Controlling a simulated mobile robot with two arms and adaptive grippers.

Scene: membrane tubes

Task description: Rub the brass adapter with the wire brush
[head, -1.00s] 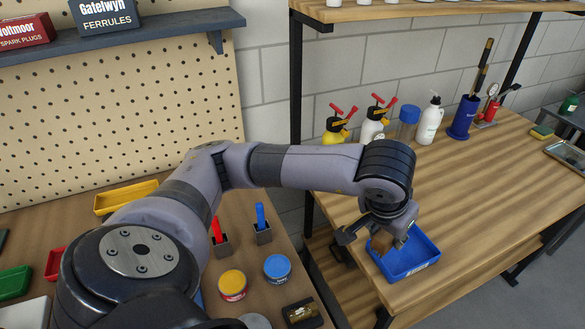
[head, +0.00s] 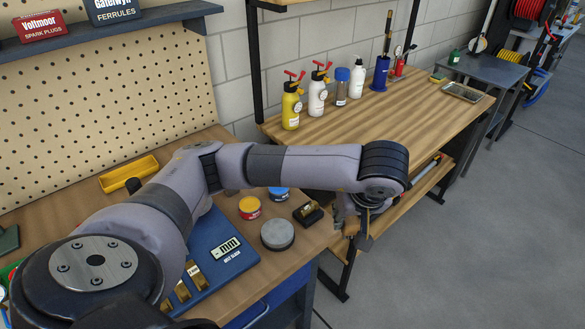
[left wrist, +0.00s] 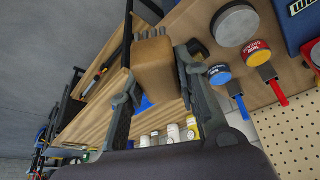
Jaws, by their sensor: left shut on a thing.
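The brass adapter (head: 308,209) appears to sit in a small black holder at the workbench's right edge in the head view. My left gripper (head: 357,215) is just right of it, past the bench edge, partly hidden by my wrist. In the left wrist view, my left gripper (left wrist: 156,75) is shut on a brown wooden block (left wrist: 154,66), which looks like the wire brush's body. The brush and adapter look apart. My right gripper is not in view.
A grey round disc (head: 277,234), a red and yellow tin (head: 250,208) and a blue tin (head: 278,194) stand near the adapter. Bottles (head: 316,90) line the back of the wooden bench (head: 400,110).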

